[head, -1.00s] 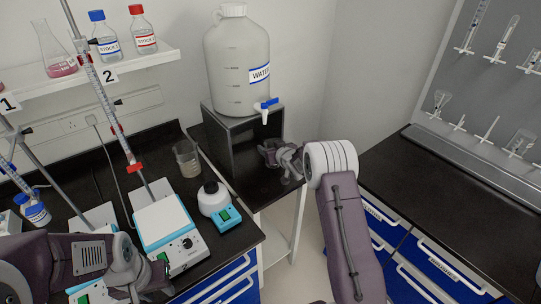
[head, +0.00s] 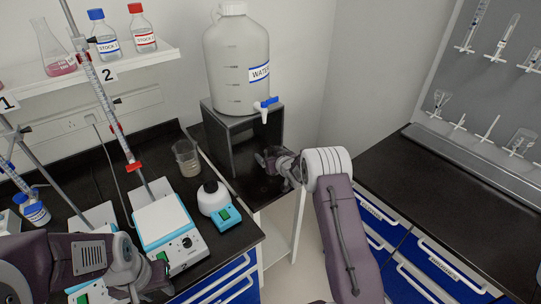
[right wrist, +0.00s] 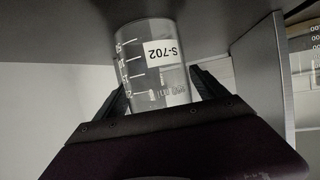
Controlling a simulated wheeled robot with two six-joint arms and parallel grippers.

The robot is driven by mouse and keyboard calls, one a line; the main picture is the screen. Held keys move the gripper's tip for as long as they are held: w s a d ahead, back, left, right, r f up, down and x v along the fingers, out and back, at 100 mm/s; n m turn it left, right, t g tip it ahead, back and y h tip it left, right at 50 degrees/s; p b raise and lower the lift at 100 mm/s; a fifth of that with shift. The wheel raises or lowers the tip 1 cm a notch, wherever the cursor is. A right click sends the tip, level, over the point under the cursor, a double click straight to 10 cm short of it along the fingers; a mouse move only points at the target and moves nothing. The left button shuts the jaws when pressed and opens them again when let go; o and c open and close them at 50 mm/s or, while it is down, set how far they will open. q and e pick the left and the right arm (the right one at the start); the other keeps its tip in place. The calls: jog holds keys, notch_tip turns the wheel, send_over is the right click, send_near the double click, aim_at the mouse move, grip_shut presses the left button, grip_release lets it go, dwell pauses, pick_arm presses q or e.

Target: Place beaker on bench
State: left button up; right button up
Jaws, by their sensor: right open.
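A clear beaker (right wrist: 152,65) with a white S-702 label and printed graduations stands between the fingers of my right gripper (right wrist: 160,88) in the right wrist view. The jaws are open, one finger on each side of the glass; whether they touch it I cannot tell. In the head view my right gripper (head: 268,158) is at the black stand below the water tap, and I cannot make out the labelled beaker there. Another beaker (head: 186,158) stands upright on the left bench (head: 160,150). My left gripper (head: 135,290) is at the lower left, its fingers unclear.
A water carboy (head: 237,65) sits on the dark stand (head: 229,145). A stirrer plate (head: 170,235) and a small white-topped device (head: 217,203) are on the left bench near the beaker. A burette (head: 105,105) rises there. The right counter (head: 460,210) is clear.

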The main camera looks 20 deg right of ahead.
jog(key=shift+r, duration=0.25)
jog(key=v, duration=1.2)
jog(key=s+a+f+g, duration=0.1)
jog(key=s+a+g, duration=0.2)
jog(key=s, duration=1.2)
jog(key=s+a+f+m+g+h, duration=0.1)
jog(key=s+a+f+g, duration=0.1)
jog(key=s+g, duration=0.7)
jog(key=s+a, duration=0.1)
jog(key=s, duration=0.6)
jog(key=shift+a+f, duration=0.15)
jog(key=shift+a, duration=0.1)
jog(key=shift+s, duration=0.2)
jog(key=shift+w, duration=0.1)
